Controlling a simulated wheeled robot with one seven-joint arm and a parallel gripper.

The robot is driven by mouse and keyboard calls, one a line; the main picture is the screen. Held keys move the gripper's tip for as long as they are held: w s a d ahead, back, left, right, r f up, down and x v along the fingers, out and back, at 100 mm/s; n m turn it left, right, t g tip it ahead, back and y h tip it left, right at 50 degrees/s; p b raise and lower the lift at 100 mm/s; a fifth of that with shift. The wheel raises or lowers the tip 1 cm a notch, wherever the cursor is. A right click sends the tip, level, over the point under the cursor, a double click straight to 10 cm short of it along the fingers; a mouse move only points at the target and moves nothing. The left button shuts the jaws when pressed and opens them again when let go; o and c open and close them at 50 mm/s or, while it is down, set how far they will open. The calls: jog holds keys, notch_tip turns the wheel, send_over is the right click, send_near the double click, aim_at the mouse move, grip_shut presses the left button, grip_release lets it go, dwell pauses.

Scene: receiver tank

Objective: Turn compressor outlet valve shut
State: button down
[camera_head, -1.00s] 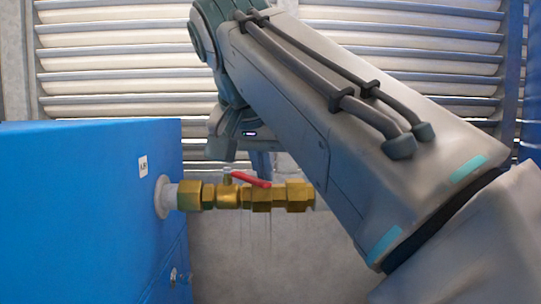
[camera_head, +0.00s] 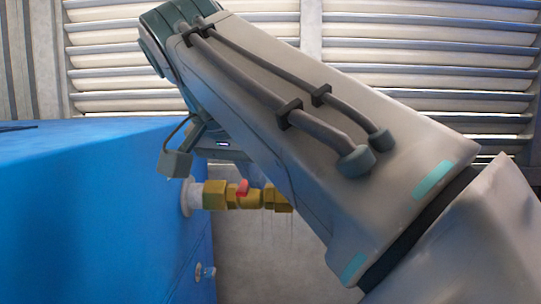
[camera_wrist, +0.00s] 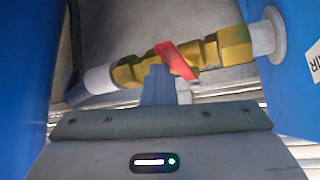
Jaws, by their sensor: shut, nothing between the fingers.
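The brass outlet valve (camera_head: 218,195) sticks out from the side of the blue tank (camera_head: 90,210). Its red lever (camera_head: 242,188) looks short in the head view. In the wrist view the red lever (camera_wrist: 176,61) lies across the brass valve body (camera_wrist: 210,50), at a steep angle to the pipe. My gripper (camera_wrist: 160,82) is shut and empty, with its grey fingers right beside the lever on its left; they seem to touch it. In the head view my arm hides the fingers and the valve's far end.
A white pipe (camera_wrist: 102,80) continues from the valve, with a dark hose beyond. A louvred wall (camera_head: 400,45) stands behind. Blue surfaces flank the gripper on both sides in the wrist view.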

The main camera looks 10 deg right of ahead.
jog(key=shift+w+a+r, duration=0.1)
jog(key=shift+w+a, duration=0.15)
jog(key=shift+w, duration=0.15)
dwell(0.6)
jog(key=shift+r, duration=0.1)
